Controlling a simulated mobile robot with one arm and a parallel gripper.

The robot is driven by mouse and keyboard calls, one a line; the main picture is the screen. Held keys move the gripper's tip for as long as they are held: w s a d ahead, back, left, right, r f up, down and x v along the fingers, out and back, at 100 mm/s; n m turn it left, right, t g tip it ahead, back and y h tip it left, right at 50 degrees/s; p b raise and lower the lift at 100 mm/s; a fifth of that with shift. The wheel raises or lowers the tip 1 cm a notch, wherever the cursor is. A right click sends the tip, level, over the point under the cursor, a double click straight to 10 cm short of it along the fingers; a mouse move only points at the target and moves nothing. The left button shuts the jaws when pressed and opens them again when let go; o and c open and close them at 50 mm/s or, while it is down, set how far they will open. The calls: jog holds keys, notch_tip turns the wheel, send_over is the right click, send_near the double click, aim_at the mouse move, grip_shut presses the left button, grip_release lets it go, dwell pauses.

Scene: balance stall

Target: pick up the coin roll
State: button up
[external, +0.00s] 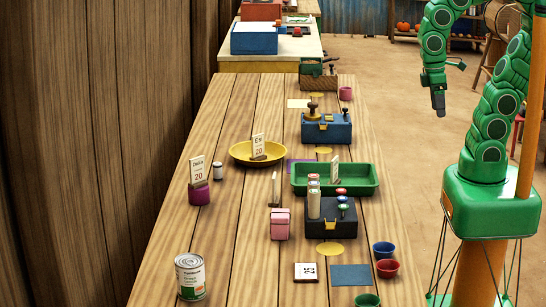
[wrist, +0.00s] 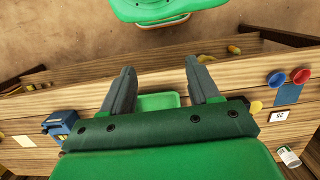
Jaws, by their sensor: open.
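I cannot tell for certain which thing is the coin roll. Tall pale cylinders with coloured ends (external: 314,205) stand upright at the left side of a black box (external: 325,228) on the wooden table, and look most like rolls. A small white cylinder with a dark top (external: 218,171) stands apart near the purple card holder. My gripper (external: 438,112) hangs in the air right of the table, away from these cylinders. In the wrist view its two fingers (wrist: 160,78) are spread with nothing between them. The cylinders are not visible in the wrist view, where my gripper body hides part of the table.
A green tray (external: 363,187) lies behind the black box and shows beyond my fingers in the wrist view (wrist: 158,100). A blue box (external: 326,130) stands farther back. Blue (external: 384,249) and red (external: 387,268) cups line the right edge. A can (external: 190,277) stands front left.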

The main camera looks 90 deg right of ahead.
jog(key=w+m+t+y, duration=0.1)
jog(key=w+m, duration=0.7)
jog(key=w, duration=1.1)
jog(key=m+t, duration=0.5)
jog(key=m, duration=1.9)
send_over(219, 163)
jog(key=s, duration=0.2)
jog(key=shift+y, duration=0.3)
notch_tip(219, 163, down, 19)
jog(key=shift+s+d+r, duration=0.1)
jog(key=shift+s+d, duration=0.05)
jog(key=shift+x, duration=3.7)
jog(key=shift+d, duration=0.15)
jog(key=shift+c, duration=0.2)
grip_shut()
